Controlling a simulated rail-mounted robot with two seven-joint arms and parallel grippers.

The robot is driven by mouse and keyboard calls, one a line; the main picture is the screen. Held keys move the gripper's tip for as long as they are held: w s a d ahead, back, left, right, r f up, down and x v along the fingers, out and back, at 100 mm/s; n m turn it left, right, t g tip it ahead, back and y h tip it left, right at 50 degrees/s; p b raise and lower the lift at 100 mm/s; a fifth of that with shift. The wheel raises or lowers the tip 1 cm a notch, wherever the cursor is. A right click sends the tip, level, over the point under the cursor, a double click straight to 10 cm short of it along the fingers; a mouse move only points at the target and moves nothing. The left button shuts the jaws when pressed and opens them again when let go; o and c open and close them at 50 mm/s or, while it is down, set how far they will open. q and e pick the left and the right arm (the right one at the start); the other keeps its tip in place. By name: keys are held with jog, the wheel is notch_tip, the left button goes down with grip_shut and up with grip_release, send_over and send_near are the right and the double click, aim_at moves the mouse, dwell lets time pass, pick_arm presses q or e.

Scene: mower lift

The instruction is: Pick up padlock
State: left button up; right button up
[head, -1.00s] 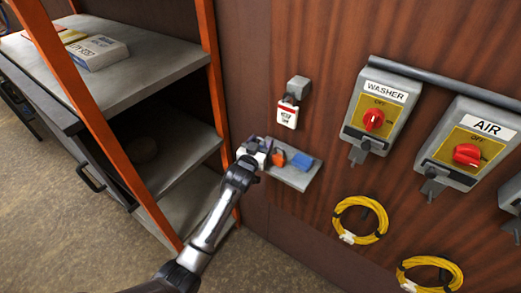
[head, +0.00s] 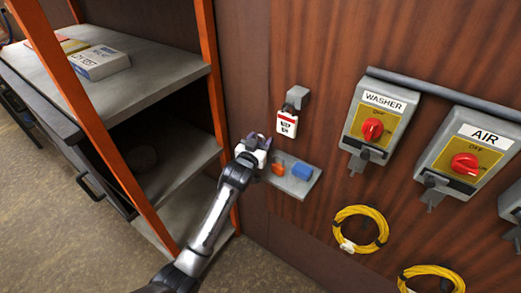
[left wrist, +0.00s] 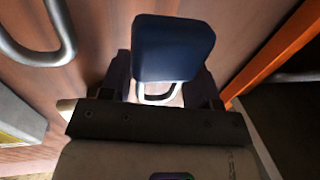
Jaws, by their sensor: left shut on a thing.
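A dark blue padlock (left wrist: 174,48) with a silver shackle is between the fingers of my left gripper (left wrist: 162,88) in the left wrist view. The gripper is shut on it. In the head view my left gripper (head: 258,141) is just above the left end of a small grey wall shelf (head: 293,184). The held padlock shows there only as a small dark purplish patch. An orange padlock (head: 278,169) and a brighter blue padlock (head: 302,170) rest on the shelf. My right gripper is not in view.
A red and white tag (head: 287,122) hangs from a grey wall bracket above the shelf. WASHER (head: 373,125) and AIR (head: 466,160) switch boxes are to the right, above yellow cable coils (head: 362,230). An orange rack post (head: 213,90) stands close left of the gripper.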

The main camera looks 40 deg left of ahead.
pick_arm(q)
notch_tip(320, 180, up, 22)
jog(key=shift+r, duration=0.25)
dwell(0.7)
